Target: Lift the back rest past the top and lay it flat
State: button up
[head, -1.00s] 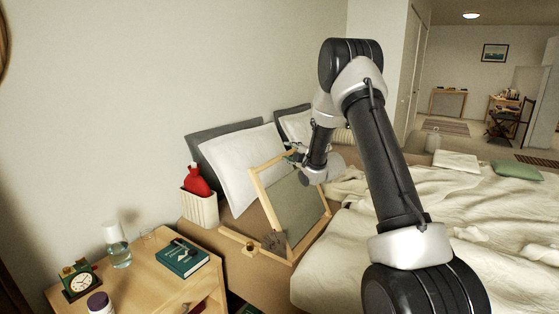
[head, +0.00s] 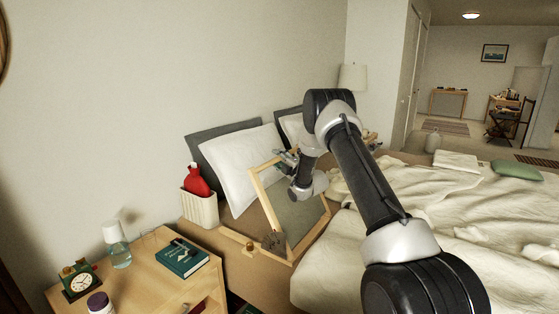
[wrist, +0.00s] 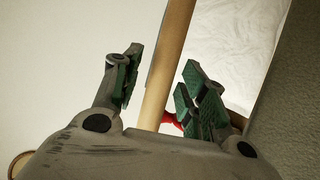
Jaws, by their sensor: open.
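The back rest (head: 304,212) is a pale wooden frame with a grey-green cloth panel. It stands tilted on the bed, in front of the white pillow. My gripper (head: 282,156) is at the frame's upper edge in the head view, partly hidden by my arm. In the wrist view my gripper (wrist: 160,86) is open with green-padded fingers. A wooden bar of the frame (wrist: 167,62) runs between the fingers in the picture, with a gap on both sides. I cannot tell how deep the bar sits between them. The cloth panel (wrist: 295,105) shows at the right.
A bedside table (head: 150,283) holds a green book (head: 183,258), a clock (head: 81,282) and a bottle (head: 118,246). A white bin with a red hot-water bottle (head: 196,180) stands beside the pillow (head: 243,165). Rumpled bedding (head: 440,205) covers the right side.

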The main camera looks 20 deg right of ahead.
grip_shut()
jog(key=s+d+r+t, duration=0.1)
jog(key=s+d+r, duration=0.2)
jog(key=s+d, duration=0.3)
jog(key=s, duration=0.3)
jog(key=shift+s+d+r+m, duration=0.15)
jog(key=shift+d+r+m, duration=0.15)
jog(key=shift+d+r, duration=0.05)
grip_release()
jog(key=v, duration=1.2)
jog(key=shift+d+f, duration=0.1)
jog(key=shift+f, duration=0.05)
